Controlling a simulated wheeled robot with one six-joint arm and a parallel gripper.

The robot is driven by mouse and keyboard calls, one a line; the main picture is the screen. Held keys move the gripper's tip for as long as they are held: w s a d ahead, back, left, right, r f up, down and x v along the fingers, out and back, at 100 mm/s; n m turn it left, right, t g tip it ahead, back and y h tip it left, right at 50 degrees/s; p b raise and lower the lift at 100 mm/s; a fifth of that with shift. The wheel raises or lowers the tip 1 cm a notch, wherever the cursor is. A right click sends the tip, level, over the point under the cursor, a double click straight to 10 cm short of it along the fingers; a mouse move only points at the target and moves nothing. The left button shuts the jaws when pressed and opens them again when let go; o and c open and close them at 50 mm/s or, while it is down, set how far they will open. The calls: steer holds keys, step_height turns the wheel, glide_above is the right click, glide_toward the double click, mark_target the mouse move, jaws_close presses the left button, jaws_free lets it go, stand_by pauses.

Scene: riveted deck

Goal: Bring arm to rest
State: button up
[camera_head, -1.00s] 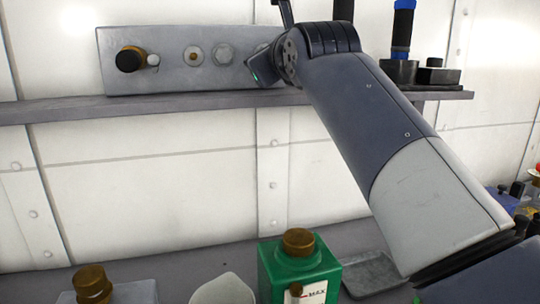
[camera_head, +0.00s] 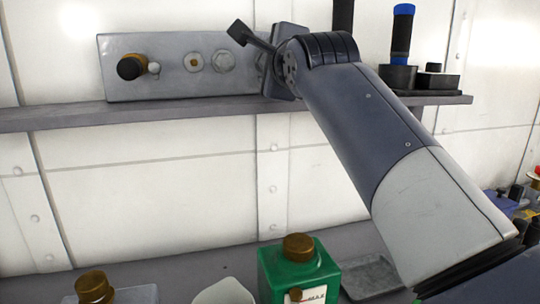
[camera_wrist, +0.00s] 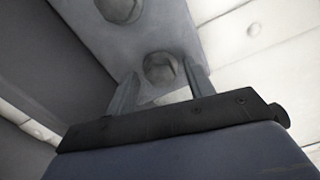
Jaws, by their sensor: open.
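My arm reaches up from the lower right in the head view, its wrist in front of the right end of a grey wall panel (camera_head: 170,85). In the wrist view my gripper (camera_wrist: 162,84) is open, with its two fingers apart and nothing seen held between them. The panel (camera_wrist: 180,28) shows just beyond the fingertips, with a round grey knob or bolt (camera_wrist: 160,68) seen between the fingers. I cannot tell whether the fingers touch the panel. In the head view the fingers are not clearly seen.
The panel carries a black and brass knob (camera_head: 132,67) and stands on a grey shelf (camera_head: 60,117). A blue and black handled tool (camera_head: 402,32) stands on the right. Below are a green brass-capped canister (camera_head: 300,272), another brass cap (camera_head: 95,287) and a white vessel (camera_head: 223,292).

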steer(key=n, duration=0.4)
steer(key=shift+n+p, duration=0.35)
steer(key=shift+n, duration=0.05)
steer(key=shift+n+p, duration=0.4)
steer(key=shift+n, duration=1.8)
